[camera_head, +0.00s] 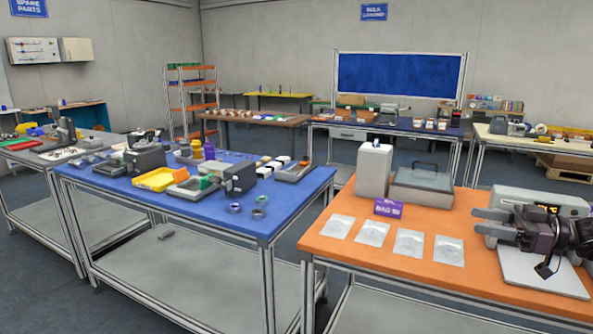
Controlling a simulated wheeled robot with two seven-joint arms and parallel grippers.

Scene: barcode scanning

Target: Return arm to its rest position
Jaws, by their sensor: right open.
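My right gripper (481,220) comes in from the right edge, over the right part of the orange-topped table (330,246). Its fingers point left and are apart, with nothing seen between them. The dark wrist and forearm cover part of a grey device (515,196) with a lit display and a pale flat plate (540,274) in front of it. My left gripper is not in view. I cannot make out a barcode scanner for certain.
On the orange table stand a white box (374,170), a grey lidded case (422,187), a purple sign (388,208) and several clear bags (373,233). A blue-topped table (220,220) at left holds a yellow tray (160,179) and devices. Grey floor separates the tables.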

